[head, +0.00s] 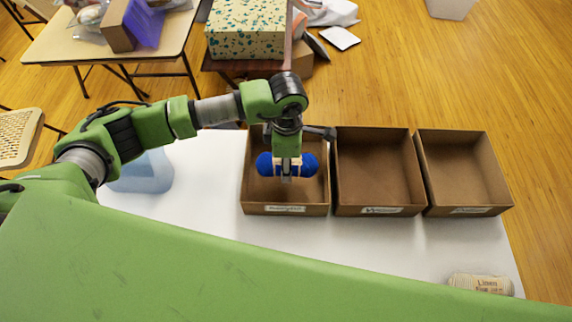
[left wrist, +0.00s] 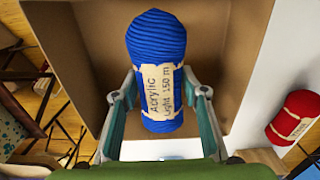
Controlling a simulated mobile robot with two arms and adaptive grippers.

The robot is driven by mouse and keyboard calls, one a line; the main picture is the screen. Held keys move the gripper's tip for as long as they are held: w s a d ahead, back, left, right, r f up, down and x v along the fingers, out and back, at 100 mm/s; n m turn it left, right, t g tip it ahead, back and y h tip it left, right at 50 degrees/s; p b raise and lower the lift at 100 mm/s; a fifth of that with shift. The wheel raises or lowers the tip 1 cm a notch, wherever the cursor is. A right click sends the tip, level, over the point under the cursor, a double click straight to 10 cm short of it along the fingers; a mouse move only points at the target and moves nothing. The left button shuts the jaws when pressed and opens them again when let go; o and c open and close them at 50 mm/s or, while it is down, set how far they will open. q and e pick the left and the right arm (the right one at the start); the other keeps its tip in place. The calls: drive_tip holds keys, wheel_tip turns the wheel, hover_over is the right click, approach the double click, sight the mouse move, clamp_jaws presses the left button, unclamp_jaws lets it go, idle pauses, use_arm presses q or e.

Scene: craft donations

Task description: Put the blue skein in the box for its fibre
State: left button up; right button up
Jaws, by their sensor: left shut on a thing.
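The blue skein (head: 266,165) has a cream paper band that reads "Acrylic Light 150 m" in the left wrist view (left wrist: 156,38). My left gripper (head: 287,172) is shut on the skein around its band; its fingers (left wrist: 162,95) show on both sides. The skein is over the inside of the left box (head: 285,209); I cannot tell how far above its floor. The middle box (head: 375,211) and the right box (head: 468,211) stand beside it and look empty. All three are open brown boxes with small front labels too small to read. My right gripper is not in view.
A cream skein labelled Linen (head: 481,284) lies at the white table's (head: 215,185) front right. A red skein (left wrist: 293,117) shows at the right in the left wrist view. A translucent blue container (head: 147,175) stands left, partly behind my left arm.

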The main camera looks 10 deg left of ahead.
use_arm(q)
drive_tip(key=shift+w+a+f, duration=0.2)
drive_tip(key=shift+w+f, duration=0.2)
drive_tip(key=shift+f, duration=0.1)
wheel_tip(320, 180, down, 2)
drive_tip(key=shift+f+p, duration=0.15)
drive_tip(key=shift+p, duration=0.65)
drive_tip(key=shift+f, duration=0.4)
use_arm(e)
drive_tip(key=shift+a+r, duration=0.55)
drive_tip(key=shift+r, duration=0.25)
use_arm(q)
drive_tip(key=shift+f, duration=0.15)
drive_tip(key=o, duration=1.1)
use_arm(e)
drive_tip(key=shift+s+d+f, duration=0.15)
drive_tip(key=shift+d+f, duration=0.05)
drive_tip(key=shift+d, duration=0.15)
